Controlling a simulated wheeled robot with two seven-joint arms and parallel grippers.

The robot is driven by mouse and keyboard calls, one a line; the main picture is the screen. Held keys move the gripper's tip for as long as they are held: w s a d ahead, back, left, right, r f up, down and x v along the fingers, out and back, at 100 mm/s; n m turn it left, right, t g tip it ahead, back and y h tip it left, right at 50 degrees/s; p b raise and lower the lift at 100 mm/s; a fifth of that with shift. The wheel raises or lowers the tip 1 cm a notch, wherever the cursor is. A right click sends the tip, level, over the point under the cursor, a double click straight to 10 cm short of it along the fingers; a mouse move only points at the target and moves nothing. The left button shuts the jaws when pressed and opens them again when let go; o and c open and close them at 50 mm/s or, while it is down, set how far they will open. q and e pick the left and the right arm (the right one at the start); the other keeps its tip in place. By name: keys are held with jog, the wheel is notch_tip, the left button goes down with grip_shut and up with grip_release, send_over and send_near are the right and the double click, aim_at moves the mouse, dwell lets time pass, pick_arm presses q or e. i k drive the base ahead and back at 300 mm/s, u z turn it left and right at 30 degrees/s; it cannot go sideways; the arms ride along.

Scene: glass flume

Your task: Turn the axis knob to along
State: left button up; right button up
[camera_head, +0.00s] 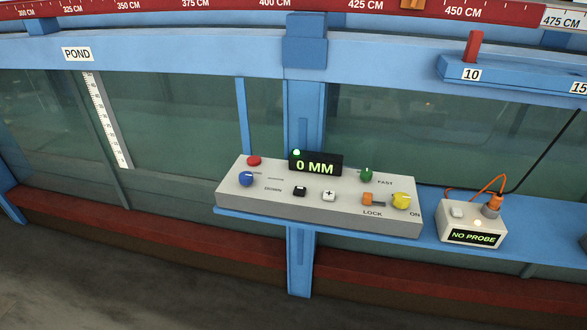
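A grey control box (325,205) sits on a blue shelf in front of the glass flume. Neither of my grippers is in view.
A probe box (474,220) reading NO PROBE stands right, with an orange cable.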

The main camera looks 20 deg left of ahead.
aim_at(246, 178)
jog(key=z, duration=0.15)
jog(key=i, duration=0.75)
jog(key=u, duration=1.9)
